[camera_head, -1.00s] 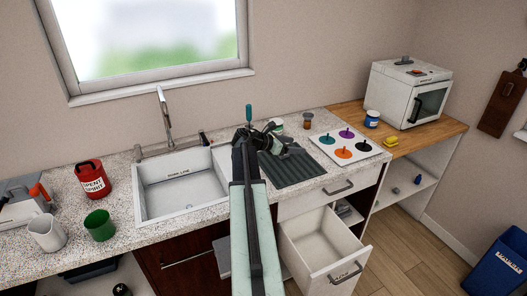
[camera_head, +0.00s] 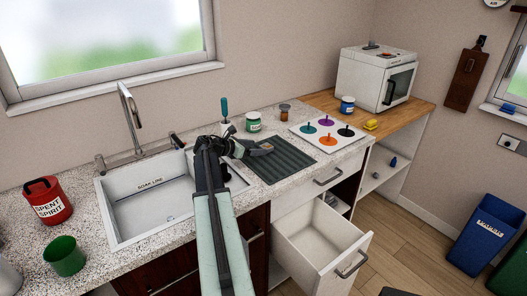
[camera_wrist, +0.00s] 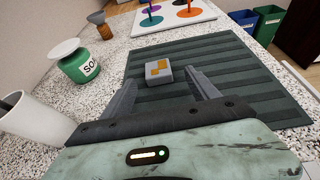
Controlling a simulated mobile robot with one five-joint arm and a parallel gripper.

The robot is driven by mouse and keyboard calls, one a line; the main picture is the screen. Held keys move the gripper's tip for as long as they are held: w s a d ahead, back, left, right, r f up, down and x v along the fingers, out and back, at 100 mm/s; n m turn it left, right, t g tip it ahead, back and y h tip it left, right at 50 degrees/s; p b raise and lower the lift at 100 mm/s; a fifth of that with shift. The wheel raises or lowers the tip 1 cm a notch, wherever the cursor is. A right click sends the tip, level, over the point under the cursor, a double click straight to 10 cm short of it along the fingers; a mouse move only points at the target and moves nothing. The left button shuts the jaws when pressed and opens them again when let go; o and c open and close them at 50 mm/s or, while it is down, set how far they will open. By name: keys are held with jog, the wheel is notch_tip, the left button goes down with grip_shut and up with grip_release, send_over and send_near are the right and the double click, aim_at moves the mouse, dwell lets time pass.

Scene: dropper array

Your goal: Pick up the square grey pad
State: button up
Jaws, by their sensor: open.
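The square grey pad (camera_wrist: 158,72) has orange-yellow patches on its top. It lies flat on the dark ribbed mat (camera_wrist: 226,62) in the wrist view. My gripper (camera_wrist: 160,80) is open, with one finger to each side of the pad's near part and the pad just ahead between the tips. I cannot tell whether a finger touches it. In the head view the pad (camera_head: 263,147) shows just right of my gripper (camera_head: 246,150), on the mat's far left part.
A green soap jar (camera_wrist: 88,64) and a white cup (camera_wrist: 32,120) stand left of the mat. A white board (camera_head: 328,132) with coloured knobbed discs lies beyond it. The sink (camera_head: 150,200) is to the left; an open drawer (camera_head: 318,245) juts out below the counter.

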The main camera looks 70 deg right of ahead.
aim_at(266, 147)
jog(key=b+x, duration=0.1)
jog(key=x, duration=0.4)
jog(key=shift+d+b, duration=0.25)
jog(key=shift+b, duration=0.1)
jog(key=c, duration=1.4)
jog(key=shift+r, duration=0.1)
jog(key=shift+r+p, duration=0.5)
jog(key=shift+p, duration=0.15)
notch_tip(266, 147, up, 3)
jog(key=p, duration=0.3)
jog(key=s+a, duration=0.3)
jog(key=s, duration=0.1)
jog(key=s+a, duration=0.3)
jog(key=s, duration=0.1)
jog(key=s+a+r+p, duration=0.1)
jog(key=s+a, duration=0.3)
jog(key=shift+s, duration=0.3)
